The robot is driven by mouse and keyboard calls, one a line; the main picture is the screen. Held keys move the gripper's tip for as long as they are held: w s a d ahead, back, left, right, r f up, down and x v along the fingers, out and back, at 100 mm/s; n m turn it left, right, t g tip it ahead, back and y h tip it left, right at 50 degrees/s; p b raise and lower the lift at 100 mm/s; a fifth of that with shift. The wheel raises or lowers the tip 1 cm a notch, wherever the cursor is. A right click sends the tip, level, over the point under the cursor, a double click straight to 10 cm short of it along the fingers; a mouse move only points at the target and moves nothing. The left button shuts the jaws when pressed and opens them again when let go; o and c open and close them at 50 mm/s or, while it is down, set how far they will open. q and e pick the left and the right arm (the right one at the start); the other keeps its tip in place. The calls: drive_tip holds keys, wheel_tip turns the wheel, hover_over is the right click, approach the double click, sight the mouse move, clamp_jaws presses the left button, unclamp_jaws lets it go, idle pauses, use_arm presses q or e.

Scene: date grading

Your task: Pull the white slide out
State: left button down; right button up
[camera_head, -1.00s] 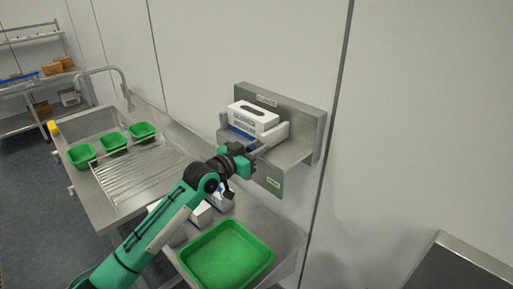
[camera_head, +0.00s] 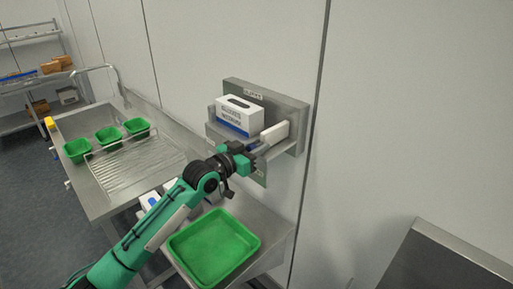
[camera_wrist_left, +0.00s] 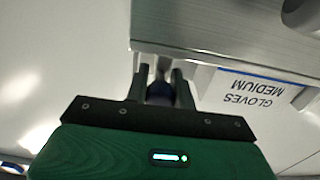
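The white slide (camera_head: 274,132) is a small white block on the steel wall shelf, to the right of the white and blue glove box (camera_head: 238,117), with a gap between them. My left gripper (camera_head: 262,149) reaches in from the front left, just below the slide. In the left wrist view its fingers (camera_wrist_left: 160,88) close around a dark bluish, knob-like part that seems to belong to the slide. The glove box, lettered "GLOVES MEDIUM", also shows there upside down (camera_wrist_left: 258,92). The fingers partly hide the slide's lower front. My right gripper is in neither view.
The steel wall shelf (camera_head: 298,127) has a back plate and a green label plate below. A green tray (camera_head: 214,248) sits on a lower steel surface. Small boxes stand behind my forearm. Several green bins (camera_head: 108,136) line the sink counter at left. The wall at right is clear.

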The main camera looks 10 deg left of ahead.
use_arm(q)
drive_tip(key=c, duration=1.3)
unclamp_jaws()
drive_tip(key=shift+f, duration=0.1)
drive_tip(key=shift+c, duration=0.2)
drive_tip(key=shift+o, duration=0.9)
drive_tip(key=shift+d, duration=0.15)
drive_tip(key=shift+s, duration=0.1)
drive_tip(key=shift+s+a+b, duration=0.35)
drive_tip(key=shift+s+a, duration=0.1)
drive_tip(key=b+v, duration=0.4)
drive_tip(key=v, duration=0.8)
drive_tip(key=shift+s+b, duration=0.3)
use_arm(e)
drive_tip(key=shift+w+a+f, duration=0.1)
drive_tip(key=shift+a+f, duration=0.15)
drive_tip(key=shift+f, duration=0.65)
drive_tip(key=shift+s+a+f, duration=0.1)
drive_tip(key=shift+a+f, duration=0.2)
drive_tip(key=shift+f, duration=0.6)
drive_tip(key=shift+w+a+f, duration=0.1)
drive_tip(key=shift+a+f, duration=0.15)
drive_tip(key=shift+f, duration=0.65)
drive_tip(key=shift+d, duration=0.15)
